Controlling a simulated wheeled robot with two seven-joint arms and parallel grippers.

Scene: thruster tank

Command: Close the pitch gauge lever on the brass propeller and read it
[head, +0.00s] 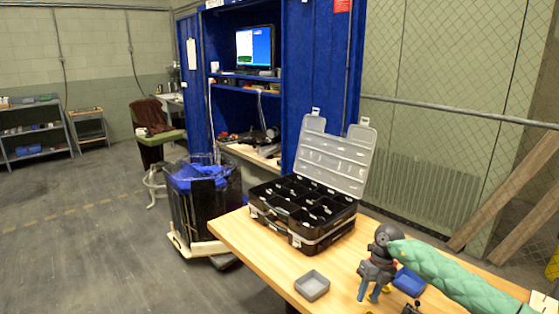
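My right gripper (368,294) comes in from the right on a green-sleeved arm and hangs fingers-down over the near right part of the wooden table. A small dark item with a knob (411,308) shows at the bottom edge, mostly cut off. I cannot make out the pitch gauge lever or its reading. My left gripper is not in view.
The wooden table (262,262) holds an open black compartment case (310,240) with a clear raised lid, a small grey tray (312,285) and a blue item (409,281) partly behind my arm. A dark bin with blue lining (205,190) stands left of the table. Floor further left is clear.

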